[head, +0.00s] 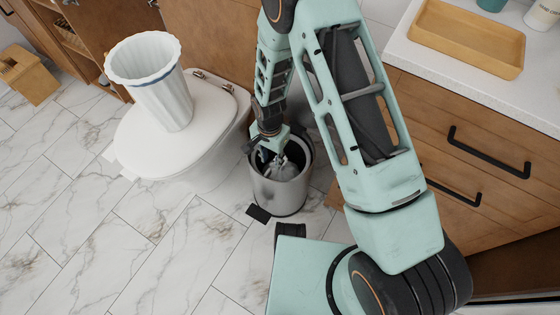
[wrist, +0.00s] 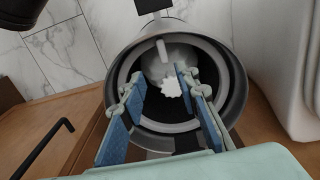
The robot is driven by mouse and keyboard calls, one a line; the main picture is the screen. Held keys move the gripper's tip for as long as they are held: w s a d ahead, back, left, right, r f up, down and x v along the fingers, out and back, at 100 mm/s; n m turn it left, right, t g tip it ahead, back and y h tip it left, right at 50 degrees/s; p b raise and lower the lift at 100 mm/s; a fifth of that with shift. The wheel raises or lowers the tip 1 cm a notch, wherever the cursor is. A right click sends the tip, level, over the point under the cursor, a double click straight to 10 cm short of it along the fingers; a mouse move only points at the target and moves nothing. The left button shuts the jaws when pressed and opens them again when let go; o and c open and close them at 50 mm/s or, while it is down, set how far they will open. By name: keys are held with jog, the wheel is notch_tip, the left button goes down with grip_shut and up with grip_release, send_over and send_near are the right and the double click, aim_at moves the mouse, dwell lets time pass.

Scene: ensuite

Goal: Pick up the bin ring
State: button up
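A round metal bin (head: 279,193) with a dark rim stands on the floor between the toilet and the vanity; it fills the middle of the wrist view (wrist: 238,88). A light grey ring (wrist: 212,52), which looks like the bin ring, sits inside the bin below its rim. My gripper (head: 277,160) points down into the bin's mouth. In the wrist view my gripper's (wrist: 160,80) two blue-padded fingers are apart, with nothing seen held between them. A small white jagged shape (wrist: 172,88) shows deeper in the bin, between the fingertips. The fingers hide part of the ring.
A white pleated liner (head: 165,95) with a blue band stands on the closed toilet lid (head: 215,110). The wooden vanity (head: 470,150) with black handles is close on the right, with a wooden tray (head: 468,38) on its counter.

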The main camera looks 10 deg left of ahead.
jog(key=f, duration=0.2)
jog(key=f+b, duration=0.1)
jog(key=f, duration=0.2)
jog(key=f+b, duration=0.1)
jog(key=f, duration=0.1)
jog(key=shift+w+a+f, duration=0.2)
jog(key=shift+w+a, duration=0.05)
jog(key=shift+a, duration=0.1)
jog(key=shift+c, duration=0.4)
grip_shut()
